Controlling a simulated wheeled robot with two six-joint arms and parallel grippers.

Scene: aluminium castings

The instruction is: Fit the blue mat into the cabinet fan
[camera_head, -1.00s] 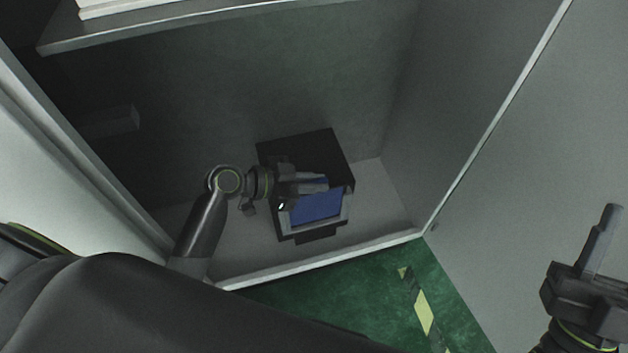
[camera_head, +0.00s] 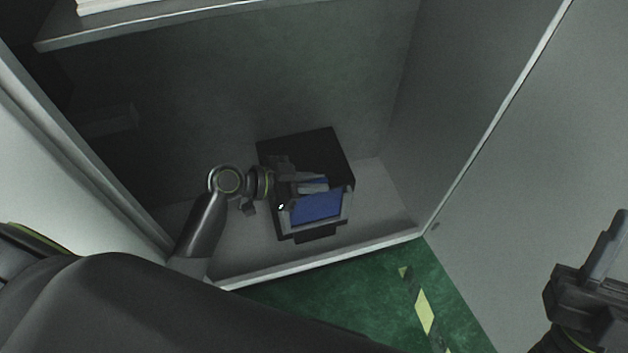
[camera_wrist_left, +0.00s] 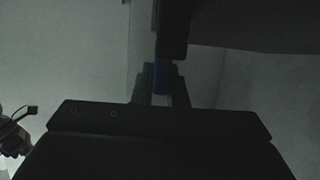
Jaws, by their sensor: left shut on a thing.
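The blue mat (camera_head: 316,208) shows at the front of the cabinet fan (camera_head: 312,150), a black box with a grey front frame on the cabinet floor. The mat lies within the frame's outline; its upper part is partly covered by my left gripper (camera_head: 322,184). The left gripper is shut on the mat. In the left wrist view, a narrow blue strip of the mat (camera_wrist_left: 162,78) shows between the fingers, below the dark fan body (camera_wrist_left: 265,25). I cannot tell how deep the mat sits. My right gripper (camera_head: 606,258) is at the right edge, away from the fan and partly cut off.
The fan stands inside a grey cabinet with a shelf (camera_head: 200,22) above and a raised front lip (camera_head: 330,260). The open door (camera_head: 530,170) is at the right. Green floor (camera_head: 370,290) with a striped marking lies in front.

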